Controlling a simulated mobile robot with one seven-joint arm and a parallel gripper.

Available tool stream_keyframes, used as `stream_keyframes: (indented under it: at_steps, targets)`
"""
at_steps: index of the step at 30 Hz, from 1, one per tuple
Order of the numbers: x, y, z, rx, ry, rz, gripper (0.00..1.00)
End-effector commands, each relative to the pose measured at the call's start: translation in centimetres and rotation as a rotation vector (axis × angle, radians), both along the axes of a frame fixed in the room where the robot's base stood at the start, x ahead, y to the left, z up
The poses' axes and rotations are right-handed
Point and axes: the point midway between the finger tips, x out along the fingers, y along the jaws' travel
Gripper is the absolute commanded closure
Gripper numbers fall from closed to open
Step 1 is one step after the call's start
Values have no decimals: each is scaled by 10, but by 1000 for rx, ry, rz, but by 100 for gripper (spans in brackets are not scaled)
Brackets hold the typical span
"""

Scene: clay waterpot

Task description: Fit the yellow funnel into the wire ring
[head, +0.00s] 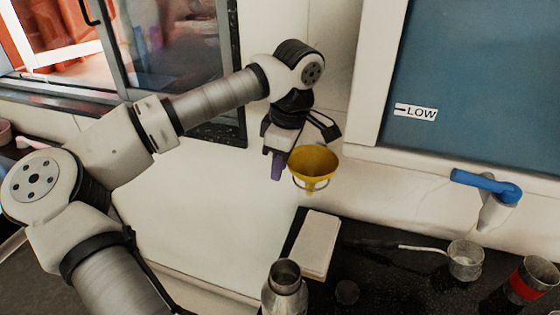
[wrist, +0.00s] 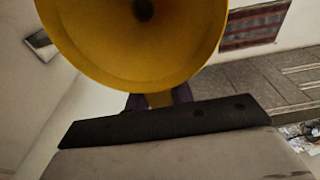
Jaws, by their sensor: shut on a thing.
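The yellow funnel (head: 315,160) is upright with its wide mouth facing up, in front of the pale wall above the counter. It fills the top of the wrist view (wrist: 100,45), with the dark hole of its spout visible. My gripper (head: 278,168) is at the funnel's left side, its purple fingers shut on the funnel's yellow tab, which shows in the wrist view (wrist: 159,100). The thin grey wire ring (head: 297,186) shows around the funnel's lower cone, with the spout tip below it. Whether the funnel rests on the ring is too small to tell. The ring's mount is hidden.
Below on the dark counter are a whitish block (head: 318,245), a steel bottle (head: 285,285), a small dark round thing (head: 347,292), a metal dipper (head: 465,262) and a red-banded can (head: 530,280).

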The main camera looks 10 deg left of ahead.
Motion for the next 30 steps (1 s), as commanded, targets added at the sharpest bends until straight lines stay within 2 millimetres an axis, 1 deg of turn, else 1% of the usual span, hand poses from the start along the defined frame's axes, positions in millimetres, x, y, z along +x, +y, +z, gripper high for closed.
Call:
stream_keyframes:
  at_steps: [6, 7, 12, 20, 23, 26, 29, 30]
  targets:
    - [0, 0, 0, 0, 0, 0, 99]
    - [0, 0, 0, 0, 0, 0, 73]
    - [0, 0, 0, 0, 0, 0, 52]
    - [0, 0, 1, 0, 0, 0, 52]
    - [0, 0, 5, 1, 0, 1, 52]
    - [1, 0, 18, 2, -3, 2, 52]
    - [1, 0, 38, 2, -4, 3, 52]
    - [1, 0, 48, 1, -4, 3, 52]
